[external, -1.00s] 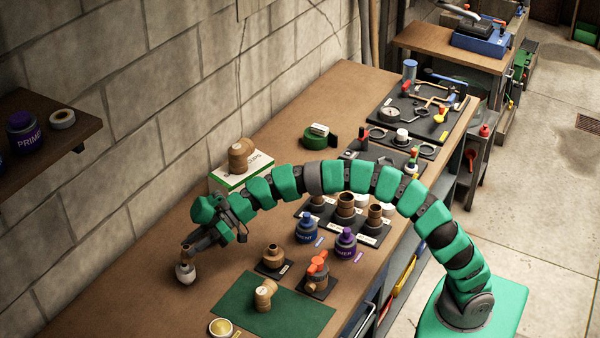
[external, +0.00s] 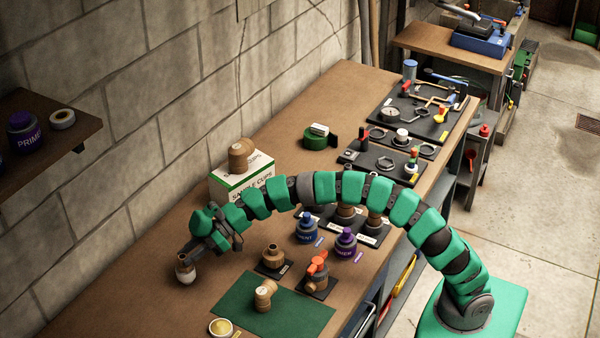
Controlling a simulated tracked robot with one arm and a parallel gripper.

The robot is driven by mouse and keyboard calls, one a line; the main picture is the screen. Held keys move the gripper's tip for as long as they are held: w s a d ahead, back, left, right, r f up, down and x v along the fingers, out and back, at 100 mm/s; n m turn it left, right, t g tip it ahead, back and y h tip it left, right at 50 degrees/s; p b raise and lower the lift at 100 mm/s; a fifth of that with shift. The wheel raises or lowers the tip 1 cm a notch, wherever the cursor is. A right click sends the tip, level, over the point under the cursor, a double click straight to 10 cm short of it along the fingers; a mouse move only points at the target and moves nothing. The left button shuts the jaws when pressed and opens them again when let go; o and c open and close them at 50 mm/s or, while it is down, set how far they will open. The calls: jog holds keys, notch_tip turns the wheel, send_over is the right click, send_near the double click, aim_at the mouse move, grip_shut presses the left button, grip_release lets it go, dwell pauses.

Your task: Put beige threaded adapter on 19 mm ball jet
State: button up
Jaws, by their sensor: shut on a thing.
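My gripper (external: 190,254) is at the left of the bench, shut on a small beige-brown adapter (external: 184,261). The gripper points down and to the left, and its jaws hide part of the adapter. The white rounded ball jet (external: 187,276) stands on the bench directly below the adapter. The adapter appears over the top of the jet, with no clear gap between them. I cannot tell whether it is seated or only touching.
A green mat (external: 290,312) with a tan elbow fitting (external: 265,293) lies to the right. Brown fittings, a red-handled valve (external: 317,268) and blue and purple cans (external: 345,241) stand nearby. A sample-cups box (external: 243,176) stands behind.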

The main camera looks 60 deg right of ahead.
jog(key=o, duration=1)
jog(key=shift+r, duration=0.1)
jog(key=p+v, duration=0.1)
jog(key=v, duration=1.1)
jog(key=s+d+r+m+t+h, duration=0.25)
jog(key=d+r, duration=0.35)
jog(key=r, duration=0.5)
jog(key=s+d+r+m+t+h, duration=0.15)
jog(key=s+d+r, duration=0.35)
jog(key=r, duration=0.6)
jog(key=s+d+r+m+t+h, duration=0.1)
jog(key=s+d+r+m+h, duration=0.1)
jog(key=s+d+r+m, duration=0.1)
jog(key=s+d+r+m+t+h, duration=0.2)
jog(key=s+d+r+h, duration=0.1)
jog(key=s+d+r, duration=0.3)
jog(key=s+d+r+m+t+h, duration=0.2)
jog(key=s+d+r+m+h, duration=0.1)
jog(key=d+r, duration=0.3)
jog(key=shift+s+d+r+m, duration=0.1)
jog(key=shift+s+r+m, duration=0.3)
jog(key=shift+s, duration=0.35)
